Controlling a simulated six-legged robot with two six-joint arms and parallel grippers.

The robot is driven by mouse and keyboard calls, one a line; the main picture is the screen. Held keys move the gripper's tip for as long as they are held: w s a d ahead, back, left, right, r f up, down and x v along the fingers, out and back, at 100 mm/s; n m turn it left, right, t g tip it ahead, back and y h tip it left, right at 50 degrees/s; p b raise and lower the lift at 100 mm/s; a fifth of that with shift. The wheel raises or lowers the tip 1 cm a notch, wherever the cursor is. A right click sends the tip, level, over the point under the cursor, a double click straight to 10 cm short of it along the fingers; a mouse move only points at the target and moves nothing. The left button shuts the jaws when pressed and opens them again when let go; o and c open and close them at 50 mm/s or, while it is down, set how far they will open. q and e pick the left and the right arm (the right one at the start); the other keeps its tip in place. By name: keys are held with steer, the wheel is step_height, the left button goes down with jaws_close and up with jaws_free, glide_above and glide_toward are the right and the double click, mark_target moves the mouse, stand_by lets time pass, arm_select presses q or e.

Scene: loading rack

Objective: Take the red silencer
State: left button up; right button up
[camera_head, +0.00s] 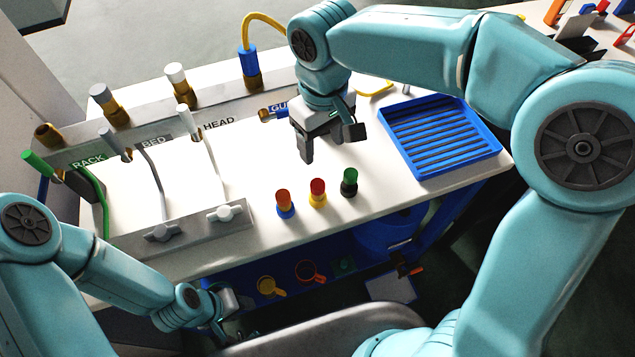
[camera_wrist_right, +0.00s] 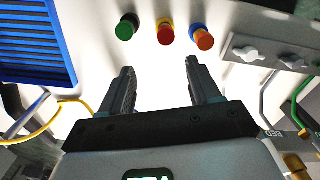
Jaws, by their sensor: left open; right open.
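Three small capped cylinders stand upright in a row on the white table top. The middle one, with a red top and yellow base, looks like the red silencer (camera_head: 318,187); it also shows in the right wrist view (camera_wrist_right: 165,34). To its left stands an orange-topped one with a blue base (camera_head: 284,200), to its right a green-topped one with a black base (camera_head: 349,182). My right gripper (camera_head: 330,145) is open and empty, behind the row and apart from it; its fingers point toward the row in the wrist view (camera_wrist_right: 159,68). My left gripper (camera_head: 226,312) is low at the table's front, its jaws partly hidden.
A blue slatted tray (camera_head: 438,135) lies right of the row. At the left is a grey panel with T-handles (camera_head: 225,212) and hoses labelled RACK, BED and HEAD. A blue-and-brass fitting (camera_head: 249,65) with a yellow hose stands at the back. Below the front edge hang coloured rings (camera_head: 310,272).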

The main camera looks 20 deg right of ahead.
mark_target(318, 185)
steer(key=f, duration=0.8)
steer(key=shift+s+a+f, duration=0.1)
steer(key=shift+s+f, duration=0.1)
steer(key=shift+f, duration=0.2)
steer(key=shift+w+a+f, duration=0.15)
steer(key=shift+a+f, duration=0.1)
steer(key=shift+f, duration=0.4)
steer(key=f, duration=0.2)
steer(key=f+p, duration=0.1)
steer(key=shift+s+a+f, duration=0.15)
steer(key=shift+s+f, duration=0.15)
steer(key=shift+f, duration=0.05)
steer(key=shift+w+a+f, duration=0.1)
steer(key=shift+w+f, duration=0.1)
steer(key=shift+f, duration=0.25)
steer(key=shift+s, duration=0.15)
steer(key=c, duration=1.1)
